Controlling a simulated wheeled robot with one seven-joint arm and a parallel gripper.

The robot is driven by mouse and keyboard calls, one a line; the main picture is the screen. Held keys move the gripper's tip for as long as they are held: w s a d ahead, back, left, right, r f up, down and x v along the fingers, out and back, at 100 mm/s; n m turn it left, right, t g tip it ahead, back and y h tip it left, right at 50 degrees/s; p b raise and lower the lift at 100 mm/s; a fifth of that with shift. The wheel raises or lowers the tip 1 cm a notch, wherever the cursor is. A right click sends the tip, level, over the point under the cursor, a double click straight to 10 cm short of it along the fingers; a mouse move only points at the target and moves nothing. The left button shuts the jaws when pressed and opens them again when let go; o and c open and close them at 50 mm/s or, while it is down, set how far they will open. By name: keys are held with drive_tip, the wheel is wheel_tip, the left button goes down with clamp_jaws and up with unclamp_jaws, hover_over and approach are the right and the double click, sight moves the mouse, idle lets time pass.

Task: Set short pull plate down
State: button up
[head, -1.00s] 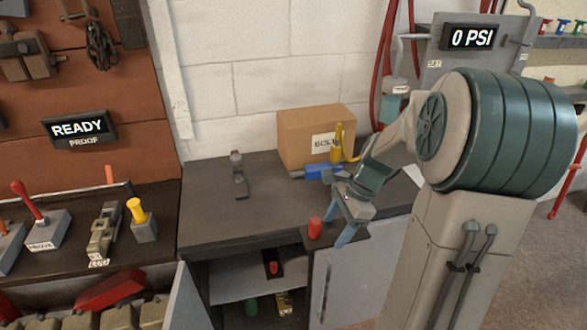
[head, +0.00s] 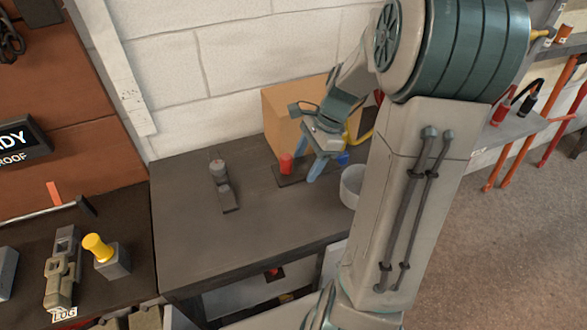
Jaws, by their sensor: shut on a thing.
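The short pull plate (head: 290,178) is a dark flat plate with a red knob (head: 287,163) standing on its left end. It is at the bench top, in front of the cardboard box. I cannot tell whether its underside touches the bench. My gripper (head: 314,170) has blue fingers and is shut on the plate, right of the red knob. The fingers and arm hide the plate's right part.
The cardboard box (head: 284,112) stands behind, partly hidden by my arm. A pale round container (head: 352,184) is at the right. The front-middle bench top (head: 240,235) is clear.

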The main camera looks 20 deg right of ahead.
sight(302, 195)
drive_tip(key=shift+f, duration=4.75)
drive_tip(key=shift+f, duration=0.1)
drive_tip(key=o, duration=1.2)
drive_tip(key=shift+s+f, duration=0.1)
drive_tip(key=o, duration=0.4)
